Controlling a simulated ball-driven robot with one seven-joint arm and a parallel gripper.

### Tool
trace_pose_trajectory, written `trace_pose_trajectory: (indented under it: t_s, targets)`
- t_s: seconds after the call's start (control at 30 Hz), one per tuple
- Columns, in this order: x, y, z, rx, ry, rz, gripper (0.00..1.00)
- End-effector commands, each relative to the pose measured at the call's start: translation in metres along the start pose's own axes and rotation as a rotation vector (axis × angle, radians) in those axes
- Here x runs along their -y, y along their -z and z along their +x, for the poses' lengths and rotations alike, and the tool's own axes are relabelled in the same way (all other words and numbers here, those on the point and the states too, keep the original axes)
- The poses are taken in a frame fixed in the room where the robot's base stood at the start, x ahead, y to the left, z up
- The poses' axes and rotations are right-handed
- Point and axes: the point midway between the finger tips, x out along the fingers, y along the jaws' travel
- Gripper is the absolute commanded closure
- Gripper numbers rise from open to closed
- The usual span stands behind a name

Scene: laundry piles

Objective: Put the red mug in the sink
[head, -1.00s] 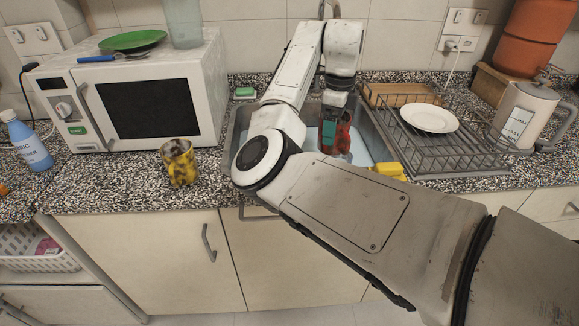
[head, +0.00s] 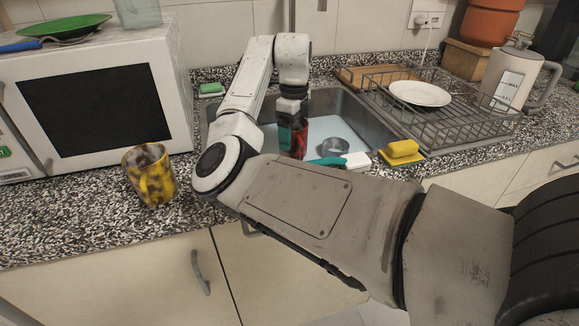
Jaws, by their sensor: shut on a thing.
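The red mug (head: 300,141) shows only in part, as my gripper (head: 291,132) covers much of it. My gripper is shut on the mug and points down over the left-middle of the sink (head: 357,113). The mug is inside the sink's outline in the head view. I cannot tell whether it touches the sink's bottom. The sink's lower left part is hidden behind my arm.
A round metal item (head: 335,146) and a teal-and-white item (head: 340,160) show by the mug. A yellow sponge (head: 403,149) lies right of the sink. The dish rack (head: 450,125) holds a white plate (head: 419,93). A yellow-black mug (head: 150,175) stands at left.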

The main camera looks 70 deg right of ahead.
Motion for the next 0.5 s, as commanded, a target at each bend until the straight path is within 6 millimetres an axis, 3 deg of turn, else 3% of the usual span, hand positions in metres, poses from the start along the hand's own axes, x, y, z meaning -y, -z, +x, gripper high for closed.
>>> trace_pose_trajectory:
  t_s: [0.2,0.5]
  targets:
    - [-0.001,0.000,0.034,-0.001,-0.002,-0.001,0.56]
    - [-0.001,0.000,0.068,-0.001,-0.003,-0.002,0.56]
